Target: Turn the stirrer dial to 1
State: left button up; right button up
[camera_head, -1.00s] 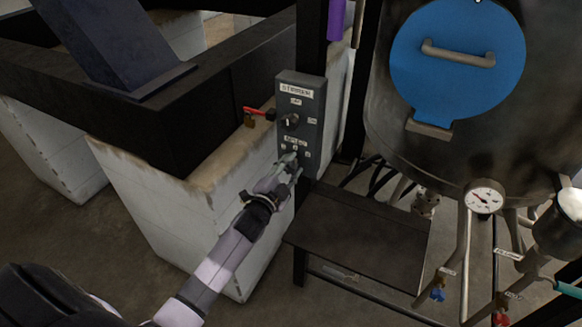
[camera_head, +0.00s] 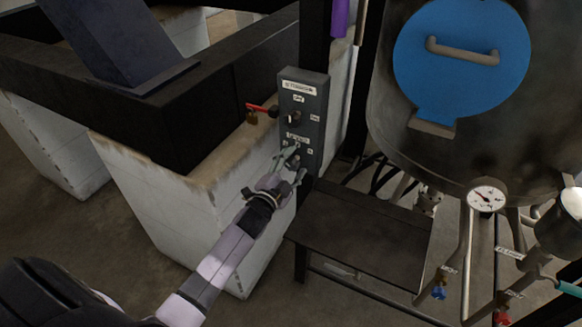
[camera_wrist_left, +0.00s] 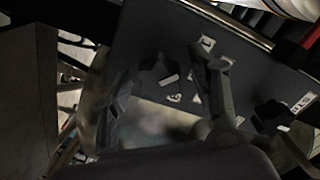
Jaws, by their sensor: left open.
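The grey stirrer control box (camera_head: 316,85) is fixed to a dark post in the head view. Its upper switch (camera_head: 294,117) sits beside a red piece with a padlock. The lower dial is largely hidden behind my left gripper (camera_head: 296,163) in the head view. The left wrist view shows a dark knob with a white mark, seemingly the stirrer dial (camera_wrist_left: 157,70), between the spread fingers of my left gripper (camera_wrist_left: 165,95). Small white labels surround it. The fingers are open around or just in front of it; I cannot tell whether they touch it. My right gripper is not in view.
A dark metal shelf (camera_head: 365,235) is below and right of the box. A large vessel with a blue round cover (camera_head: 460,65) and a gauge (camera_head: 487,195) stands to the right. A white block wall (camera_head: 165,210) is on the left, with red piece and padlock (camera_head: 252,116) close to the box.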

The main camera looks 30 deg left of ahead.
pick_arm(q)
jog(key=s, duration=1.2)
jog(key=shift+f, duration=0.1)
